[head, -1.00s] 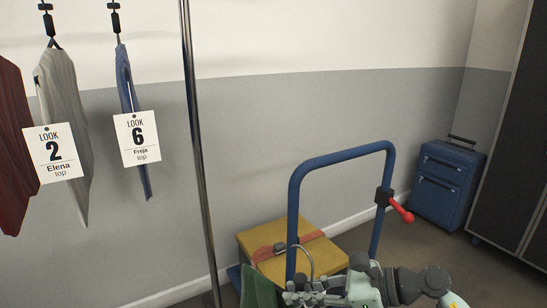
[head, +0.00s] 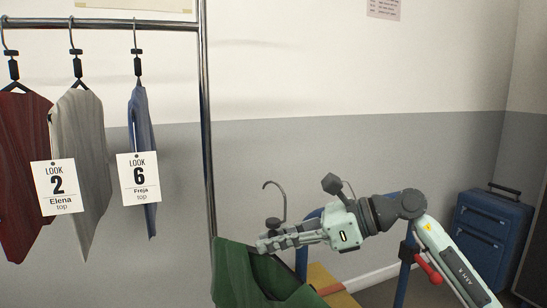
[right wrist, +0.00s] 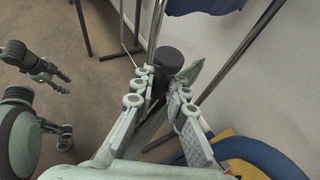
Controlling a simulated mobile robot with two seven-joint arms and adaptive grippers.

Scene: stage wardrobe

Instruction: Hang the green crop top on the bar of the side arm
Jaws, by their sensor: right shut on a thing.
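The green crop top (head: 250,275) hangs from a hanger with a grey hook (head: 275,190), to the right of the rack's upright. My right gripper (head: 268,243) is shut on the hanger just below the hook. In the right wrist view the fingers close around the dark hanger block (right wrist: 168,60), with a strip of green cloth (right wrist: 192,73) behind it. A metal rack bar (head: 100,24) runs along the top left to the upright (head: 205,130). I cannot make out a separate side arm.
A red, a grey (head: 85,130) and a blue top (head: 140,110) hang on the bar, the last two with tags. A blue suitcase (head: 488,240) stands at right.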

